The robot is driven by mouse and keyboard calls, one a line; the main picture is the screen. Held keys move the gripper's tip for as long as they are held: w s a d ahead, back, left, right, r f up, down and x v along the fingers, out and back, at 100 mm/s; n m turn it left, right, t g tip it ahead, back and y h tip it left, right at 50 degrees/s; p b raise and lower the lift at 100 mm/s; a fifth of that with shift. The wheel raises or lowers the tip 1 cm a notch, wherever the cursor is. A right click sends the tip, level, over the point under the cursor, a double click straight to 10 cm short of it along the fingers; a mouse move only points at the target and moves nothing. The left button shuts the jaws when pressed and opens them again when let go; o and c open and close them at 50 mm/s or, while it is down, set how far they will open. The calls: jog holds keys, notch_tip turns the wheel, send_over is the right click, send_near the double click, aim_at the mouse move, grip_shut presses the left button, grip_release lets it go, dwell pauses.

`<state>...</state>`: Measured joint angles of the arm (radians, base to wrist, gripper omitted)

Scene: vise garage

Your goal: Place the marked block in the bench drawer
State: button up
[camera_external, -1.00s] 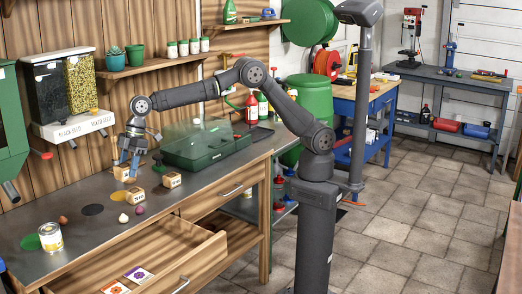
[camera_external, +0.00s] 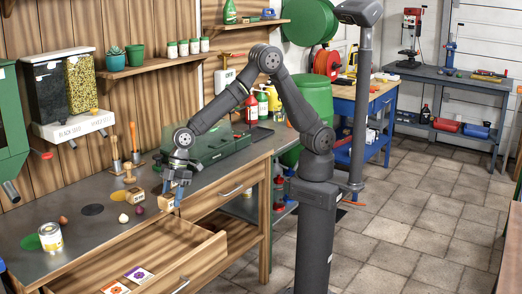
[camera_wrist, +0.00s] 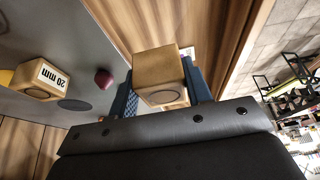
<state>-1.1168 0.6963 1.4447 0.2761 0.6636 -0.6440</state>
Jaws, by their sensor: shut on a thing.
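My gripper (camera_external: 176,202) is shut on a wooden block (camera_external: 165,202) near the bench's front edge, above the level of the open bench drawer (camera_external: 190,255). In the wrist view the block (camera_wrist: 160,68) sits between the blue fingers; a ring shows on its near face. I cannot read a mark on it. Another wooden block (camera_external: 135,196) stands on the bench to the left. A block labelled "20 mm" (camera_wrist: 48,80) shows at left in the wrist view. The drawer is pulled out, with two flower cards (camera_external: 139,274) inside.
A tin can (camera_external: 51,238), an egg-like white item (camera_external: 123,218) and a plum-coloured ball (camera_external: 139,210) stand on the bench. Wooden-handled tools (camera_external: 134,140) stand behind. A green case (camera_external: 215,143) lies at the bench's back right. The drawer's middle looks free.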

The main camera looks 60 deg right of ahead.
notch_tip(320, 180, down, 6)
send_over(175, 256)
jog(key=s+a, duration=0.3)
jog(key=s, duration=0.1)
notch_tip(175, 256, down, 7)
jog(key=shift+w+r, duration=0.1)
jog(key=shift+w, duration=0.05)
jog(key=shift+f, duration=2)
jog(key=shift+f, duration=0.1)
jog(key=o, duration=1)
jog(key=shift+r, duration=0.45)
jog(key=v, duration=1.1)
jog(key=shift+d, duration=0.25)
